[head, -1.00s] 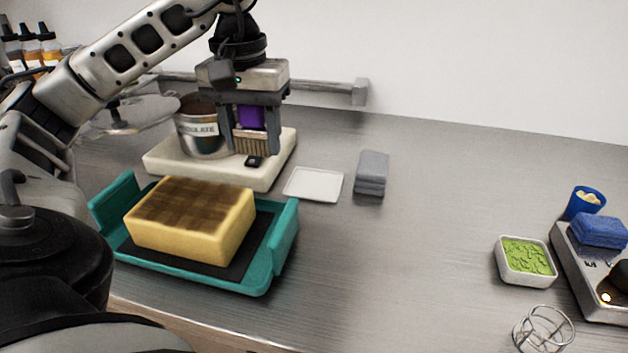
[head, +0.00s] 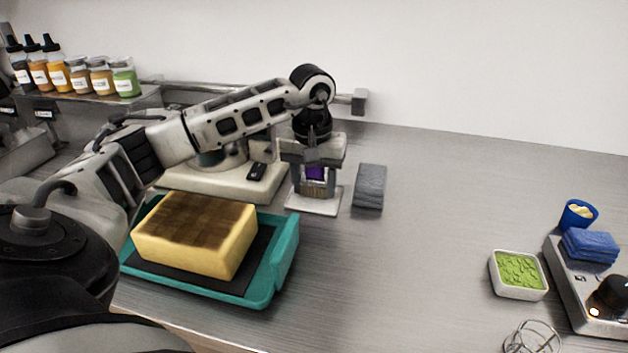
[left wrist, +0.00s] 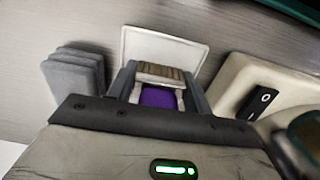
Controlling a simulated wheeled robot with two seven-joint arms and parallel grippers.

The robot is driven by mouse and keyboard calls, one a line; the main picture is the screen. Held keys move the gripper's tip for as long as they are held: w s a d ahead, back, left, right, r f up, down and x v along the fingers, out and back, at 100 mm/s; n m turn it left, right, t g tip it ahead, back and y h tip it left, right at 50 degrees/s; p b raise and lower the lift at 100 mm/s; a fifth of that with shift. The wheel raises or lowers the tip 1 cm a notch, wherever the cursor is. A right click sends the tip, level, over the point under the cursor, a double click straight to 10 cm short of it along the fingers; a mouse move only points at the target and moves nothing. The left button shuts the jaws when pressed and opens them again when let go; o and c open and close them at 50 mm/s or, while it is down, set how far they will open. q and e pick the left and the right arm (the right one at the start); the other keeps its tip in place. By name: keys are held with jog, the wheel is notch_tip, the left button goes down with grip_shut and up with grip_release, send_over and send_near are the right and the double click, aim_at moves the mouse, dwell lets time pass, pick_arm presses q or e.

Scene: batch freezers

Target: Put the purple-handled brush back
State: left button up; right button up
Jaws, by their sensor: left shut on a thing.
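The purple-handled brush (head: 315,173) is held upright, bristles down, between the fingers of my left gripper (head: 314,188). In the left wrist view the purple handle (left wrist: 158,97) and the tan bristles (left wrist: 160,74) show between the fingers. The small white dish (head: 330,208) lies under the brush, and in the left wrist view it shows beyond the bristles (left wrist: 165,46). I cannot tell whether the bristles touch the dish. The gripper hides the upper handle and much of the dish. My right gripper is not in view.
A folded grey cloth (head: 369,186) lies right of the dish. A white scale base (head: 262,186) stands to its left. A teal tray (head: 285,257) with a yellow block (head: 195,235) is in front. The counter's middle is clear; a green-filled dish (head: 518,275) is far right.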

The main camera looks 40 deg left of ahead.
aim_at(313, 180)
pick_arm(q)
jog(key=shift+f, duration=0.2)
jog(key=o, duration=1.3)
jog(key=r, duration=1.2)
jog(key=shift+s+r, duration=0.1)
jog(key=shift+s, duration=0.1)
